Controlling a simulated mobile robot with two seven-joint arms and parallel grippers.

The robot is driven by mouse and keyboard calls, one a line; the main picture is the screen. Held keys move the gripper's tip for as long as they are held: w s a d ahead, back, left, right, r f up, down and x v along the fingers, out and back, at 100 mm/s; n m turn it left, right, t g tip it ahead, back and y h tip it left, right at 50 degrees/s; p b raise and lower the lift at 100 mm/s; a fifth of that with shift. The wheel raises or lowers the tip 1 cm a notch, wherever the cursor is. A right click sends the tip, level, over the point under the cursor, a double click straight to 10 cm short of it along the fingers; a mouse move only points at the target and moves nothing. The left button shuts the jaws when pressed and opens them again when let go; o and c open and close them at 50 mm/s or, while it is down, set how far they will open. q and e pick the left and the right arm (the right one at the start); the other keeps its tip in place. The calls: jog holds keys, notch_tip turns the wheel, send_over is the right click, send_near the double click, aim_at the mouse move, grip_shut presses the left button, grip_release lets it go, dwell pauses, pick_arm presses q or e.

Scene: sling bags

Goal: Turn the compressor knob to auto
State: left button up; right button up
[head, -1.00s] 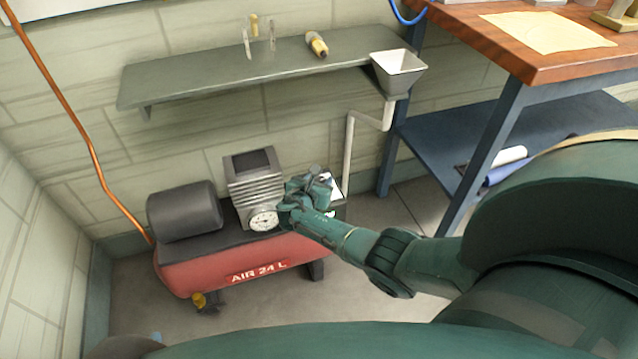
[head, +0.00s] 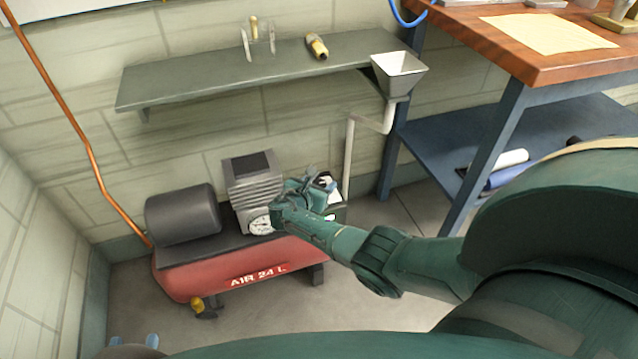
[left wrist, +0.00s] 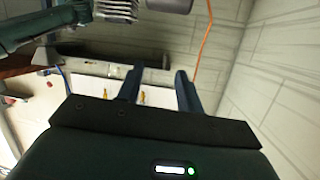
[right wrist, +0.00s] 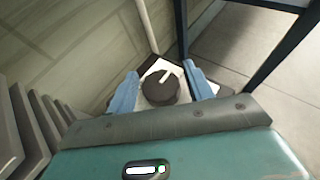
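The red compressor (head: 235,268) stands on the floor below the shelf, with a grey tank-like motor, a finned block and a round gauge (head: 262,225). My right gripper (head: 305,190) is at the compressor's right end, where its hand hides much of the control box. In the right wrist view a round black knob (right wrist: 160,92) with a white pointer mark sits on a white plate. The open fingers of my right gripper (right wrist: 162,82) are on either side of it; contact cannot be told. Setting labels are not readable. My left gripper (left wrist: 157,88) is open and empty; its blue tips show at the head view's lower left (head: 134,340).
A grey shelf (head: 200,85) with a yellow-and-black item (head: 317,46) is above the compressor. A white pipe (head: 348,160) runs down from a funnel (head: 399,70). A bench with blue legs (head: 480,150) stands at right.

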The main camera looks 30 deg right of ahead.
jog(key=shift+o, duration=0.7)
jog(key=shift+s+a+r+p, duration=0.15)
jog(key=shift+a+r+p, duration=0.05)
jog(key=shift+a+p, duration=0.1)
pick_arm(q)
notch_tip(320, 180, up, 6)
jog(key=s+a+n+p, duration=0.1)
jog(key=a+n+p, duration=0.1)
jog(key=p, duration=0.3)
jog(key=shift+s+f+y, duration=0.2)
jog(key=shift+s+y, duration=0.05)
jog(key=shift+y, duration=0.15)
pick_arm(e)
jog(key=v, duration=1.2)
jog(key=shift+a, duration=0.25)
pick_arm(q)
jog(key=shift+a, duration=0.1)
